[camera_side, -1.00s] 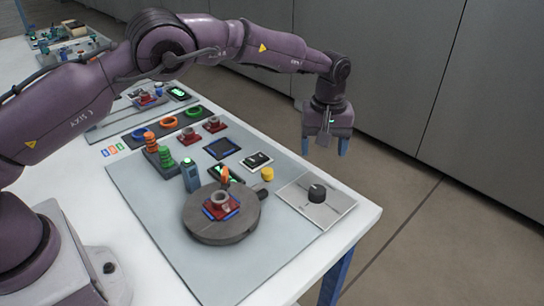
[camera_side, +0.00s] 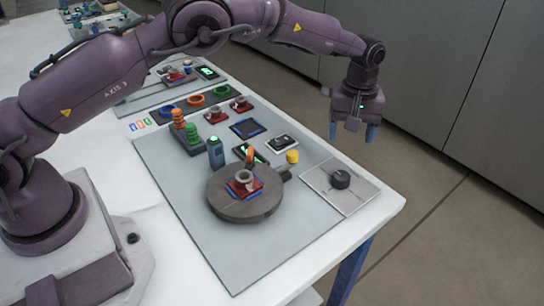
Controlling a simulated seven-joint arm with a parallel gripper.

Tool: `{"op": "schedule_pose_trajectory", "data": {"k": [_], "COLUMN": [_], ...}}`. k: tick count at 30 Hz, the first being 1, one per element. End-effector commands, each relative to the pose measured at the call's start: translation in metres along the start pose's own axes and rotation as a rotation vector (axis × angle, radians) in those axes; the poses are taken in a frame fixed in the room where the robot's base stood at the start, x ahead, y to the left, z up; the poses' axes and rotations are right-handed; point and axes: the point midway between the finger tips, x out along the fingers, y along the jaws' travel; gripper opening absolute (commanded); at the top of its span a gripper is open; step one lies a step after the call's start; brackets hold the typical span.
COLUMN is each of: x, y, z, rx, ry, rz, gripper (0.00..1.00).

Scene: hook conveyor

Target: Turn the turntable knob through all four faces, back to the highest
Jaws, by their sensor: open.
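A black round knob (camera_side: 341,180) sits on a light square plate (camera_side: 346,203) with thin line marks, near the table's right corner. The round grey turntable (camera_side: 243,209) is left of it and carries a red and blue fixture with a grey ring-shaped part (camera_side: 244,177) on top. A small orange piece (camera_side: 250,156) stands at the turntable's back edge. My gripper (camera_side: 352,132) points down with its two blue fingers apart and empty. It hangs in the air, above the knob in the picture and touching nothing. The knob's exact pointing direction is too small to read.
A yellow cylinder (camera_side: 292,156) and a blue-grey post with a green top (camera_side: 215,152) stand near the turntable. Orange and green stacked pieces (camera_side: 192,133), small panels (camera_side: 283,142) and red fixtures (camera_side: 241,104) lie behind. The mat's front part (camera_side: 240,262) is clear.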

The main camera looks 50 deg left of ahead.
Motion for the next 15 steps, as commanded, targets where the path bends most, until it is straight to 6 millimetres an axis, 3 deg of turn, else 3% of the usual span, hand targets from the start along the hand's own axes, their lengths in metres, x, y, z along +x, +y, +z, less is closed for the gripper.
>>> {"op": "schedule_pose_trajectory", "data": {"k": [4,7,15], "x": [0.0001,0.0002,0.0004], "y": [-0.0002,-0.0003,-0.0003], "z": [-0.0002,-0.0002,-0.0002], "rx": [0.038,0.174,0.892], "ry": [-0.002,-0.002,-0.001], "rz": [0.001,0.002,0.003], "gripper": [0.71,0.71,0.71]}}
